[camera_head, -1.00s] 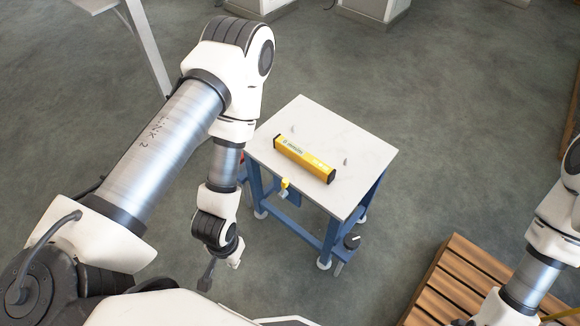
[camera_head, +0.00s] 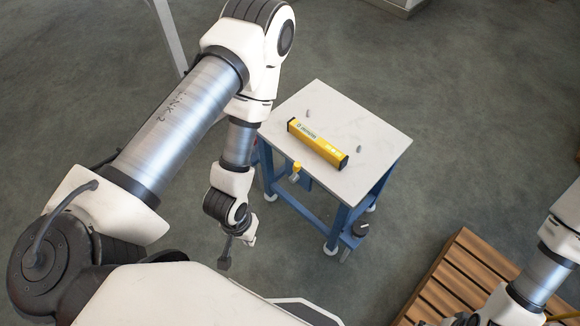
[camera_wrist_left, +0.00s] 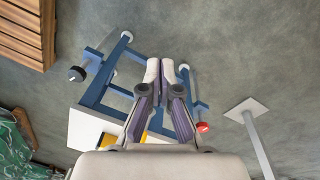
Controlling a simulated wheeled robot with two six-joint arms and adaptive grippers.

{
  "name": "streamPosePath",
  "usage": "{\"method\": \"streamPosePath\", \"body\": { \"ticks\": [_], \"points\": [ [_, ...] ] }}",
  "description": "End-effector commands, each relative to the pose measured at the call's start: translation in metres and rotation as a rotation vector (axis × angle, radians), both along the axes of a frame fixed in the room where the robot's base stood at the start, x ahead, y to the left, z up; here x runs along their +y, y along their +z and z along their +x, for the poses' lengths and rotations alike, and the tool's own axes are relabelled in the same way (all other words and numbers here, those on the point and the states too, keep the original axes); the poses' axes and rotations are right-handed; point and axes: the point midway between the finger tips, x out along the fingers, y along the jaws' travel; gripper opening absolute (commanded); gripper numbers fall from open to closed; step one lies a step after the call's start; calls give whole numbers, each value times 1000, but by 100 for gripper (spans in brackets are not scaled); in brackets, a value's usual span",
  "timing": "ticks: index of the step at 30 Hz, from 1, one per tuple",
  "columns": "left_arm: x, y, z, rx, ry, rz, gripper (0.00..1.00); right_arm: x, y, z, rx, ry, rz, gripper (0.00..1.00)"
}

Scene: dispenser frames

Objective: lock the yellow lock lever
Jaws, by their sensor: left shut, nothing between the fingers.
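The yellow lock lever (camera_head: 296,172) sticks out at the near edge of a small white-topped table with a blue frame (camera_head: 330,222). My left gripper (camera_head: 238,252) hangs in front of the table, left of and nearer than the lever, not touching it. In the left wrist view the fingers (camera_wrist_left: 158,70) are together with nothing between them. I cannot make out the lever in that view; the gripper likely covers that area. Only part of my right arm shows at the lower right, and its gripper is out of view.
A yellow bar with black ends (camera_head: 317,143) lies on the tabletop between two small grey pegs. A black knob (camera_head: 361,229) sits low at the table's right side; a red knob (camera_wrist_left: 203,127) shows in the wrist view. A wooden pallet (camera_head: 455,275) lies at the lower right.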

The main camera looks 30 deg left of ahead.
Motion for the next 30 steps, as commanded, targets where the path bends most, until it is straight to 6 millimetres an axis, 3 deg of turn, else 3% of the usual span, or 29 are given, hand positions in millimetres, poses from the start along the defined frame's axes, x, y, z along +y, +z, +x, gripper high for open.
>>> {"method": "streamPosePath", "body": {
  "ticks": [3, 6, 11, 18, 24, 27, 30],
  "points": [
    [-21, -4, 26, -72, 115, -161, 0, 0, -7, 0, 0, 0, 0, 86],
    [-29, -23, 64, -161, 256, -338, 0, 0, -44, 0, -1, 0, 0, 86],
    [-21, -35, 121, -304, 424, -591, 0, 0, -99, 0, 0, 0, 0, 86],
    [21, -47, 186, -556, 581, -934, 0, 0, -199, 0, 0, 0, 0, 86],
    [71, -65, 211, -790, 635, -1107, 0, 0, -280, 0, 0, 0, 0, 86],
    [95, -77, 217, -878, 689, -1150, 0, 0, -311, 0, 0, 0, 0, 86],
    [108, -82, 220, -932, 725, -1181, 0, 0, -330, 0, 0, 0, 0, 86]
  ]
}}
